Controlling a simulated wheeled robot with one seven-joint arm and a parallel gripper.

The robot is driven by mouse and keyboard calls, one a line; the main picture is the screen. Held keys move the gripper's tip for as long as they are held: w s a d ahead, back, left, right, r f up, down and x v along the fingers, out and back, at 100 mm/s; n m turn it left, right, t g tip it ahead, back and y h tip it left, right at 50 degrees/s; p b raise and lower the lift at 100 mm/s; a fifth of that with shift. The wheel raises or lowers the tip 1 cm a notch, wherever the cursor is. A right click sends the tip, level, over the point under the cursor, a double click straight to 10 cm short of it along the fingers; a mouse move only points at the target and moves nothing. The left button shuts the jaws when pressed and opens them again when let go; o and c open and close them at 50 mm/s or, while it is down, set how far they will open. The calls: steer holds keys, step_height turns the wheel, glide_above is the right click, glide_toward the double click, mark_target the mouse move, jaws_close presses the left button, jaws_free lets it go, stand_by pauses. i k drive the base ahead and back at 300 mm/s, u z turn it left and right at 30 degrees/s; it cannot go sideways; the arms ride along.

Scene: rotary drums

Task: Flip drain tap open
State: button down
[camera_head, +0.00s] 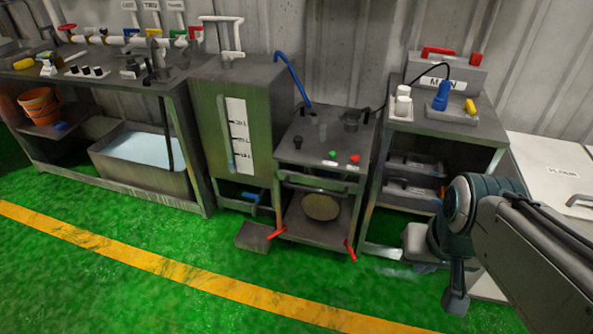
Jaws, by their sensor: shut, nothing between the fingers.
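A small blue handle (254,196) sits low under the front of a grey tank (205,125) with a white level scale. It looks like the drain tap, but it is too small to tell its position. My gripper (456,303) is at the right of the view, pointing down above the green floor. It is shut and empty, well to the right of the blue handle and touching nothing I can make out. My arm hides part of the right side.
A machine (322,135) with red and green buttons and red foot levers stands right of the tank. A grey block (255,237) lies on the floor before the tank. A bench (80,75) stands left, a shelf unit (465,128) right. The green floor (150,290) in front is clear.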

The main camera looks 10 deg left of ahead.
mark_target(257, 198)
steer(key=u, duration=0.85)
steer(key=i, duration=0.7)
steer(key=u, duration=1.05)
steer(key=i, duration=0.95)
steer(key=z, duration=0.75)
steer(key=i, duration=0.95)
steer(key=z, duration=0.95)
